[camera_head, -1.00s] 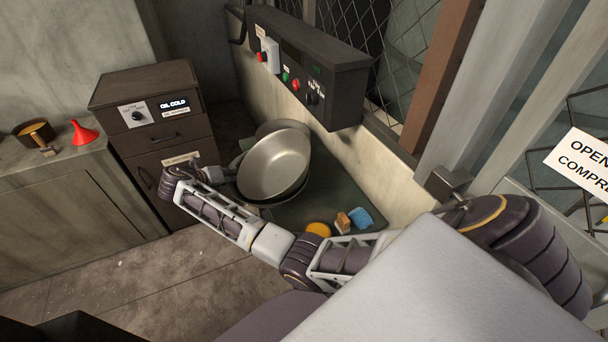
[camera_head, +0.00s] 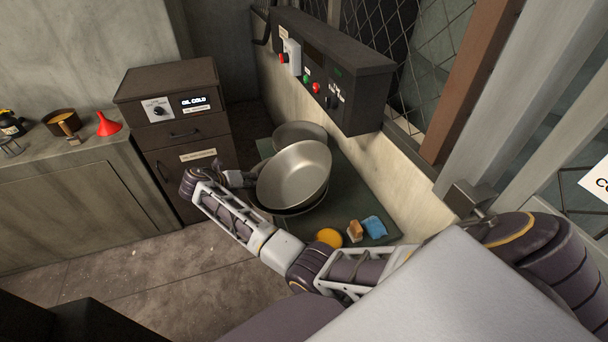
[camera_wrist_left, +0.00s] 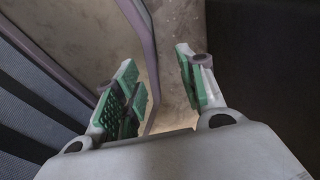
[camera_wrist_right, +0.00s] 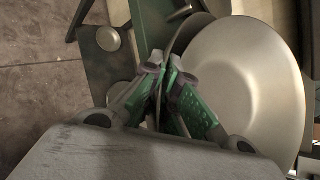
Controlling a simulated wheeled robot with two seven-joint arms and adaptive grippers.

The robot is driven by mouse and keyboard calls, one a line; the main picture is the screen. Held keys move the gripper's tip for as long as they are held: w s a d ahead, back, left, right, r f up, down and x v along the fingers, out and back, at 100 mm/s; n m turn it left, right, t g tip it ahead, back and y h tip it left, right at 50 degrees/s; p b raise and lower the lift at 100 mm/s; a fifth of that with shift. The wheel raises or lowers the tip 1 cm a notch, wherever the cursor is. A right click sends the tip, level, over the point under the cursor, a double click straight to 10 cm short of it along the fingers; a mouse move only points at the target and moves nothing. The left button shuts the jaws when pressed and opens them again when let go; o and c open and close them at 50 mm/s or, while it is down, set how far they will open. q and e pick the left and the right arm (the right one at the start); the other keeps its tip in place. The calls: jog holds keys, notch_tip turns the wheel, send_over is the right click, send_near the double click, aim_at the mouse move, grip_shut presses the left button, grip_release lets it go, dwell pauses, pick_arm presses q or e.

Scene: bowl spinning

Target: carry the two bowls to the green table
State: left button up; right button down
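A large metal bowl (camera_head: 294,174) is tilted above the dark green table (camera_head: 352,188) in the head view. My right gripper (camera_head: 243,179) is at its left rim. In the right wrist view my right gripper (camera_wrist_right: 168,98) is shut on the rim of that bowl (camera_wrist_right: 248,85). A second metal bowl (camera_head: 300,132) shows behind it at the back of the table, partly hidden. A dark rounded rim shows under the held bowl; I cannot tell what it belongs to. My left gripper (camera_wrist_left: 160,90) is open and empty in the left wrist view, and is outside the head view.
A yellow round thing (camera_head: 329,238), a small brown block (camera_head: 355,231) and a blue sponge-like thing (camera_head: 374,228) lie at the table's front. A control box (camera_head: 335,75) overhangs the back. A drawer cabinet (camera_head: 180,130) and a counter with a red funnel (camera_head: 107,124) stand left.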

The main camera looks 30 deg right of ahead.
aim_at(298, 171)
jog(key=s+d, duration=0.1)
jog(key=d, duration=0.2)
jog(key=d+p, duration=0.1)
jog(key=d, duration=0.3)
jog(key=s+d, duration=0.1)
jog(key=d, duration=0.3)
jog(key=shift+s+r, duration=0.2)
jog(key=shift+s, duration=0.1)
pick_arm(q)
jog(key=shift+s+d+r, duration=0.3)
jog(key=shift+d+r, duration=0.45)
jog(key=shift+d, duration=0.2)
pick_arm(e)
jog(key=shift+s+d, duration=0.1)
jog(key=shift+d, duration=0.55)
jog(key=shift+s+d+p, duration=0.2)
jog(key=shift+s+d, duration=0.1)
jog(key=shift+d, duration=0.75)
jog(key=shift+s+d+p, duration=0.2)
jog(key=shift+s+d, duration=0.05)
jog(key=shift+d, duration=0.75)
jog(key=shift+d+f, duration=0.15)
jog(key=shift+f, duration=0.1)
pick_arm(q)
jog(key=shift+r, duration=0.15)
pick_arm(e)
jog(key=shift+f, duration=0.55)
